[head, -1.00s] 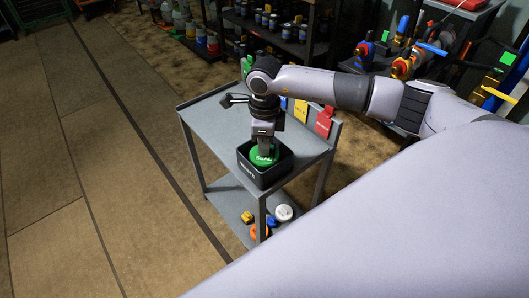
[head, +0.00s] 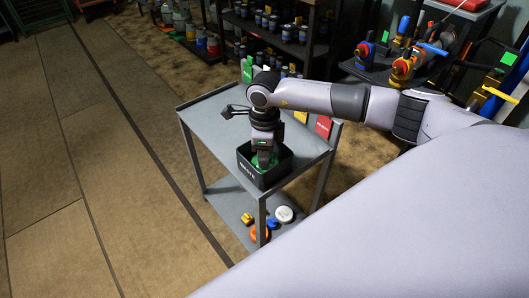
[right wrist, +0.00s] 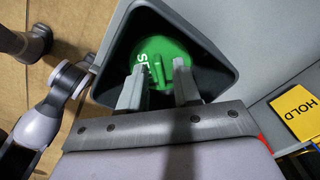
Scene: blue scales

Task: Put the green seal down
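The green seal (right wrist: 160,56), a round disc with white letters and a raised grip, lies inside a black bin (right wrist: 110,90) in the right wrist view. In the head view only a little green of the seal (head: 273,161) shows inside the bin (head: 262,177). My right gripper (right wrist: 158,76) reaches down into the bin. Its two fingers stand apart on either side of the raised grip, with gaps visible between.
The bin stands on the top of a grey cart (head: 207,125). Yellow and red cards, the red one (head: 323,126) at right, stand along the cart's back edge. A lower shelf holds a white disc (head: 284,214) and other small parts. Shelves of cans (head: 270,22) stand behind.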

